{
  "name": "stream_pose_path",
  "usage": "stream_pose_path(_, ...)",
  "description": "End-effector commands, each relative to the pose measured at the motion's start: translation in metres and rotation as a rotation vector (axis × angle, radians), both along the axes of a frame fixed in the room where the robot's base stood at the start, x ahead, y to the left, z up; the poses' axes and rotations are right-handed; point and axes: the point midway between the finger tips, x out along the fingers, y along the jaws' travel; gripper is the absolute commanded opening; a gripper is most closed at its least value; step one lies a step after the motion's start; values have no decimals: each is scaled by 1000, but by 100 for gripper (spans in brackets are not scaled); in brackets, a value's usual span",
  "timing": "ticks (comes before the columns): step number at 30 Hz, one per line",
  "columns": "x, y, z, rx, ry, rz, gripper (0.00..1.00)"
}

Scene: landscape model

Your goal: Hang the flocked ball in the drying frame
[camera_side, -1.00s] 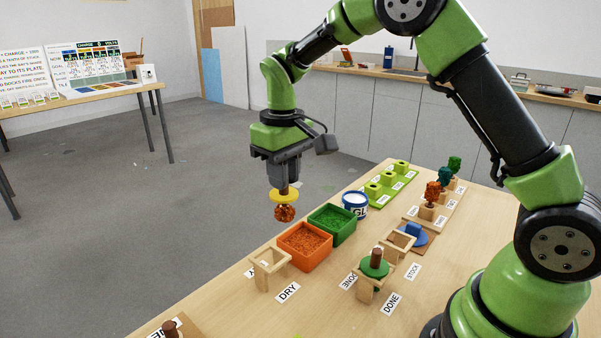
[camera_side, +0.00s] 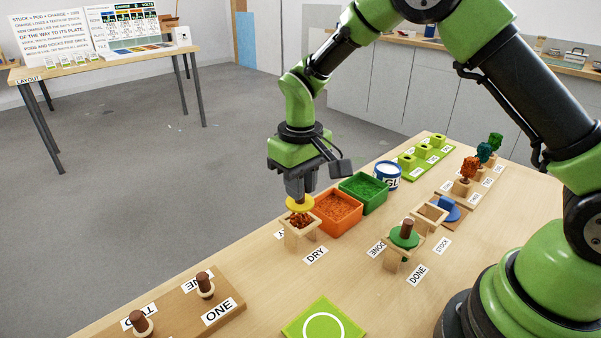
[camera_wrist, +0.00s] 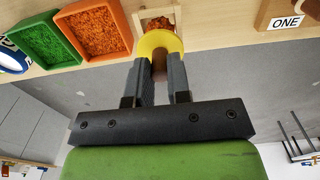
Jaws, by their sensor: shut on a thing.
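My gripper (camera_side: 298,193) is shut on a brown handle with a yellow disc (camera_side: 300,203) under it. The rust-orange flocked ball (camera_side: 299,219) hangs below the disc. The ball is at the top opening of the wooden drying frame (camera_side: 290,240) beside the DRY label, with its lower part hidden by the frame. The disc appears just above the frame's top; I cannot tell whether they touch. In the wrist view the yellow disc (camera_wrist: 160,43) sits at the fingertips, with the frame (camera_wrist: 142,20) and some orange flock beyond it.
The orange flock tray (camera_side: 338,212) stands right beside the frame, with the green tray (camera_side: 363,192) and glue tub (camera_side: 388,173) behind. The DONE frame (camera_side: 391,258) holds a green-disc piece. A peg board (camera_side: 175,312) and green plate (camera_side: 323,322) lie in front.

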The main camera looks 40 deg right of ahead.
Motion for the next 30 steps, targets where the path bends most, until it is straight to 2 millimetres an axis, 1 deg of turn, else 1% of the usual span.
stream_pose_path(9,0,0,-24,-1,2,0,2)
stream_pose_path(15,0,0,-33,0,1,-1,2)
stream_pose_path(21,0,0,-37,0,-1,-1,2)
stream_pose_path(30,0,0,-37,0,-1,-1,2)
